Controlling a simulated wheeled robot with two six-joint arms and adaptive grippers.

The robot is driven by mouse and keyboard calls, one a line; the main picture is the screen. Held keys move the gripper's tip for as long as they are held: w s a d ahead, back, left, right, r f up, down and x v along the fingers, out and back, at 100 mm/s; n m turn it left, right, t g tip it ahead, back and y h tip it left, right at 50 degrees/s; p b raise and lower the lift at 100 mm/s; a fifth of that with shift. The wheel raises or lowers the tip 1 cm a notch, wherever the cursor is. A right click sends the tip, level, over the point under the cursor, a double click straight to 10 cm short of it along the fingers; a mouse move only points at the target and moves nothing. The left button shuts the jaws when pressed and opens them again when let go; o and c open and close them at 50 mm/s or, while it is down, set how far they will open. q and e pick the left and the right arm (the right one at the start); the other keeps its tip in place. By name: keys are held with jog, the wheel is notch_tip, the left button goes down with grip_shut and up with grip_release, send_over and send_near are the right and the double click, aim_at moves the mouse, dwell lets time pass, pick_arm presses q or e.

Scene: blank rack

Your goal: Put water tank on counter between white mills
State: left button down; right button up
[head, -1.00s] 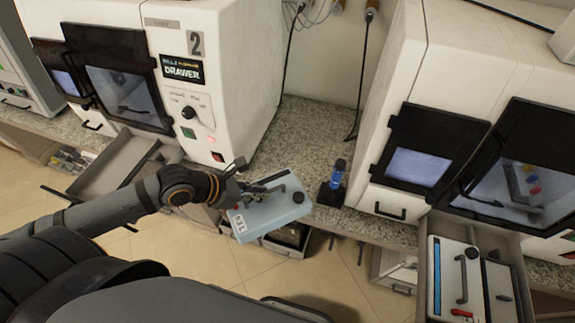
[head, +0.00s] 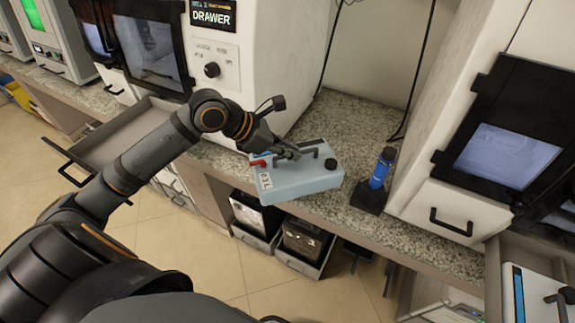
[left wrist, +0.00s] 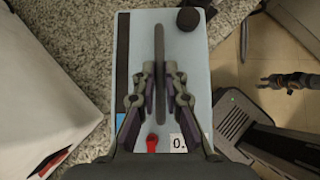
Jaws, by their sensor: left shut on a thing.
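The water tank (head: 300,183) is a light blue box with a black cap, a dark handle and a red valve. My left gripper (head: 291,152) is shut on its handle, and in the left wrist view the fingers (left wrist: 160,85) close on either side of the bar. The tank is over the front edge of the granite counter (head: 345,118), between the two white mills; I cannot tell whether it touches. The left mill (head: 270,50) bears a DRAWER label. The right mill (head: 455,110) has a dark-framed window. My right gripper is not clearly seen in the head view; a dark gripper (left wrist: 290,82) shows in the left wrist view.
A blue bottle on a black stand (head: 380,170) stands on the counter right of the tank. An open drawer (head: 125,140) juts out at left, another (head: 500,285) at right. Bins (head: 300,245) sit below the counter. Bare counter lies behind the tank.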

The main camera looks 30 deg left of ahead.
pick_arm(q)
jog(key=w+f, duration=0.1)
jog(key=f, duration=0.1)
jog(key=w+f, duration=0.1)
jog(key=w, duration=0.1)
jog(key=shift+w+a+f+b, duration=0.15)
jog(key=shift+a+f+b, duration=0.2)
jog(key=shift+a, duration=0.05)
jog(key=shift+w+f, duration=0.2)
jog(key=shift+f, duration=0.3)
notch_tip(320, 180, down, 3)
jog(key=shift+r+b, duration=0.1)
jog(key=shift+b, duration=0.25)
jog(key=c, duration=1.5)
grip_release()
jog(key=shift+o, duration=0.4)
